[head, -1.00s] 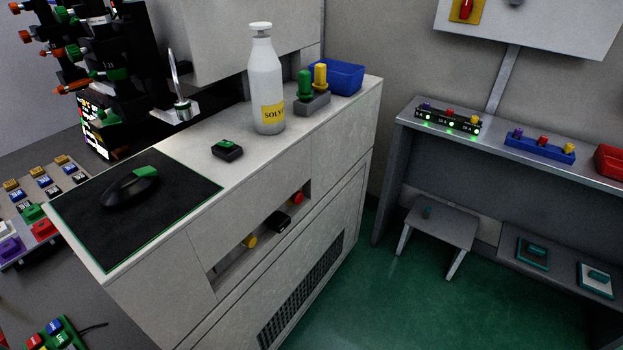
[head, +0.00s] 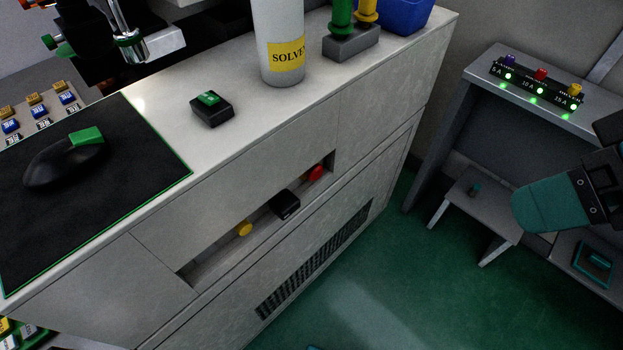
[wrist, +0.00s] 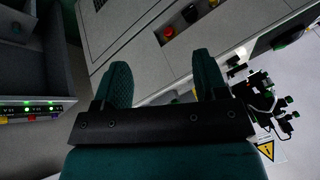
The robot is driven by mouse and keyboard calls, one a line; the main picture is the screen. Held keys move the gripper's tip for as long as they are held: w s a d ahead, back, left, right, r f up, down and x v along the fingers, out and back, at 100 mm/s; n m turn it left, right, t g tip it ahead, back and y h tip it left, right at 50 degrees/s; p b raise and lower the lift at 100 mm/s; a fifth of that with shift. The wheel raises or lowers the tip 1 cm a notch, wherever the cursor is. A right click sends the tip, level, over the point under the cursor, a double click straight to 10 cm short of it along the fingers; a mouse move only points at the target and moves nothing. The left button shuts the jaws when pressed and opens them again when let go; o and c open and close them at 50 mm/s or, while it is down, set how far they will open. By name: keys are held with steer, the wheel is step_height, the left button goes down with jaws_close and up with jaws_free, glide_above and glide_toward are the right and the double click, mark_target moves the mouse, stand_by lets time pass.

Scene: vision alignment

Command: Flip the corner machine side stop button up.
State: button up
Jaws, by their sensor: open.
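The corner machine (head: 300,150) is a pale grey cabinet with a long recess in its side. In the recess are a yellow knob (head: 244,229), a black switch block (head: 285,204) and a red button (head: 316,172). The wrist view shows the red button (wrist: 168,31) and the black switch block (wrist: 190,12) at the top, beyond my fingers. My gripper (wrist: 160,62) is open and empty, with two teal fingers apart. In the head view part of my gripper (head: 548,205) shows at the right edge, well apart from the recess. Which part is the stop button is not marked legibly.
On the machine top stand a solvent bottle (head: 281,45), a small black box with a green switch (head: 212,108), and a black mat (head: 70,220) with a mouse. A low stool (head: 475,205) and a shelf stand at right. The green floor (head: 400,290) between is clear.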

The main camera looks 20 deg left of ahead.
steer(key=w+a+f+n+t+y+b, duration=0.1)
steer(key=a+f+y+b, duration=0.15)
steer(key=f+b, duration=0.4)
steer(key=w+a+f+n+y+b, duration=0.2)
steer(key=a+f+b, duration=0.1)
steer(key=f+b, duration=0.4)
steer(key=w+a+f+n+t+y+b, duration=0.1)
steer(key=a+f+y+b, duration=0.15)
steer(key=f+b, duration=0.4)
steer(key=t+y+b, duration=0.4)
steer(key=b, duration=0.7)
glide_toward(318, 174)
steer(key=shift+n, duration=0.4)
steer(key=p+x, duration=0.4)
steer(key=x, duration=0.5)
steer(key=shift+w+a+p, duration=0.1)
steer(key=shift+a+p, duration=0.2)
